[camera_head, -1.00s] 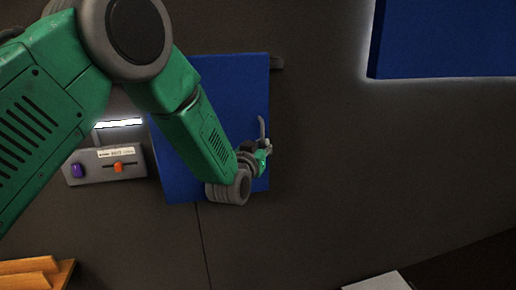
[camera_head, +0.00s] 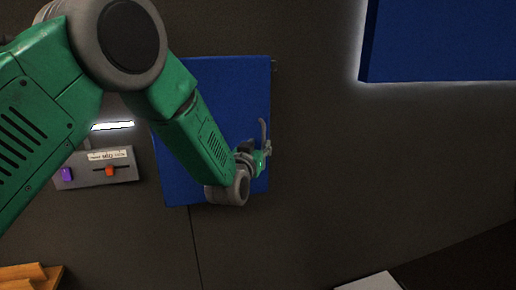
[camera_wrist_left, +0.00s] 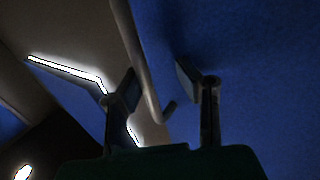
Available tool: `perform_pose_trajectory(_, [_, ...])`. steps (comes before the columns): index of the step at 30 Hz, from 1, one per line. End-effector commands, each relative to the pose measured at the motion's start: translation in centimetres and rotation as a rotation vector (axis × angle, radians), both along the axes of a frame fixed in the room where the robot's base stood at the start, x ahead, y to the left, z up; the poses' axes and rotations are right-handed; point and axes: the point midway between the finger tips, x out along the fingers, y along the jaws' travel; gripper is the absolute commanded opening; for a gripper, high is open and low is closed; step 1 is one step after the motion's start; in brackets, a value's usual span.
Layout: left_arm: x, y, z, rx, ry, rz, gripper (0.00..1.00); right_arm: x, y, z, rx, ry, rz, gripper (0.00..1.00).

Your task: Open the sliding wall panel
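The sliding wall panel is a blue square slab (camera_head: 225,85) on the dark wall in the head view. Its grey upright handle (camera_head: 263,132) is near the right edge and partly hidden by my left gripper (camera_head: 267,150). In the left wrist view the handle (camera_wrist_left: 145,75) is a bent bar that passes between the two fingers of my left gripper (camera_wrist_left: 157,88). The fingers are apart, and the bar is closer to the left-hand finger. I cannot tell whether they touch. My left arm covers the panel's lower left part. My right gripper is not in view.
A grey control box (camera_head: 100,167) with a purple knob and an orange slider is on the wall left of the panel. A bright strip (camera_head: 112,126) is above it. Another blue panel (camera_head: 440,40) is at the upper right. Bare wall (camera_head: 350,170) lies right of the handle.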

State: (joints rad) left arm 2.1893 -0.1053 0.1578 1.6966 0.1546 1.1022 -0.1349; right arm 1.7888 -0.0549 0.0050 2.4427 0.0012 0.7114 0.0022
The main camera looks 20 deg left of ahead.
Motion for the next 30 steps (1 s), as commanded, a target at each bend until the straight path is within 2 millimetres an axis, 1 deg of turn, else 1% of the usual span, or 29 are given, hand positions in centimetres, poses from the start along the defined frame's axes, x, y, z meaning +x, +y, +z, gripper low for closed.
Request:
perform_pose_trajectory(2, [-0.4, 0.0, -0.1, 0.0, 0.002, -0.001, 0.31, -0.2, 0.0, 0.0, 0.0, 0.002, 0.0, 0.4])
perform_pose_trajectory(5, [-1.7, 0.0, -0.1, 0.001, 0.004, -0.001, 0.31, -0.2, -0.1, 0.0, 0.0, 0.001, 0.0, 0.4])
perform_pose_trajectory(8, [-3.7, 0.1, -0.1, 0.001, 0.004, -0.001, 0.31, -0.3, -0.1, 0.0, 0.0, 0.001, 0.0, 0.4])
perform_pose_trajectory(12, [-6.8, 0.4, -0.1, -0.001, 0.003, 0.0, 0.31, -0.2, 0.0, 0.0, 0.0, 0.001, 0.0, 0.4])
perform_pose_trajectory(15, [-8.8, 0.6, -0.2, -0.001, 0.003, 0.0, 0.31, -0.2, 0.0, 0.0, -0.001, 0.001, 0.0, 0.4])
perform_pose_trajectory(18, [-10.3, 0.8, -0.2, -0.003, 0.002, 0.001, 0.31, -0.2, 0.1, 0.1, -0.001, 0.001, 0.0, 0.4])
perform_pose_trajectory(21, [-11.3, 0.9, -0.2, -0.004, 0.001, 0.001, 0.31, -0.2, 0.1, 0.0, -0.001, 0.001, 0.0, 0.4])
perform_pose_trajectory(24, [-11.8, 0.9, -0.1, -0.003, -0.001, 0.002, 0.31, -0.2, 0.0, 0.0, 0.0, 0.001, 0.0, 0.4])
perform_pose_trajectory(30, [-12.0, 0.8, -0.1, -0.003, -0.001, 0.001, 0.31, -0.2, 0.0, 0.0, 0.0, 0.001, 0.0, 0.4])
